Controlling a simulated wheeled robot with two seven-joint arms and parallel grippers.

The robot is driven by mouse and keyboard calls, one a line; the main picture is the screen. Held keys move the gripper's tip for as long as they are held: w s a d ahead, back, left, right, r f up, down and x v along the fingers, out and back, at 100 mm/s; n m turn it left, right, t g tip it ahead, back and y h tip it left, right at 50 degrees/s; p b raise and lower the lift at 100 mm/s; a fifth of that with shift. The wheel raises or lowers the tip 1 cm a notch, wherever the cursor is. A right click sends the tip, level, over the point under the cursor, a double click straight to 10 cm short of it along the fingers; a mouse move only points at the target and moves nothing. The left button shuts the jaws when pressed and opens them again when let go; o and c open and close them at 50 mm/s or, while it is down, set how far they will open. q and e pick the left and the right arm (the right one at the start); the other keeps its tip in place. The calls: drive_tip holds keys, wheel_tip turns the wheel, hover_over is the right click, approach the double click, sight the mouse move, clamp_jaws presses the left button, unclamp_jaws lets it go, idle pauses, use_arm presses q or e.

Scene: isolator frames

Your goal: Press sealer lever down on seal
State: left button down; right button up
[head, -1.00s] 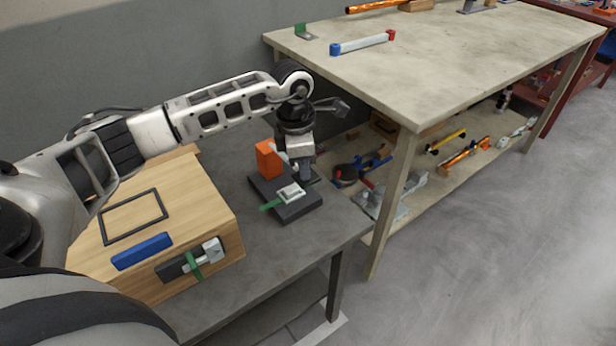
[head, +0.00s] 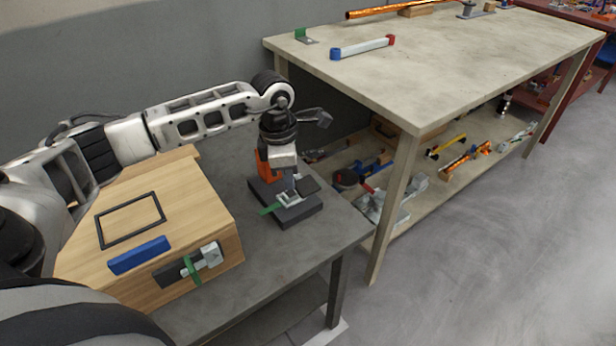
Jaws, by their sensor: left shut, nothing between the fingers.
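The sealer stands on the dark grey table, with a dark base (head: 300,217) and an orange upright block (head: 262,168) at its back. A small silver-white piece (head: 287,198) with a green strip (head: 269,209) lies on the base. My left gripper (head: 290,188) points down over the base, shut and empty, its tips at or just above the silver-white piece. I cannot tell whether they touch it. The gripper and wrist cover part of the orange block and hide the lever, so its angle is unclear. My right gripper is not in view.
A wooden box (head: 225,250) with a black frame, blue bar and a latch-like silver and green fitting stands left of the sealer on the grey table (head: 300,262). A taller workbench (head: 450,60) rises at the right, with tools on its lower shelf.

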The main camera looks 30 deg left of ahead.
use_arm(q)
wheel_tip(320, 180, up, 16)
drive_tip(key=s+a, duration=0.1)
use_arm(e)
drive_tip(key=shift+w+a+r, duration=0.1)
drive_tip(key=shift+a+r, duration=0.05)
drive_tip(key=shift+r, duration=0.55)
use_arm(q)
drive_tip(key=shift+a, duration=0.1)
idle(0.3)
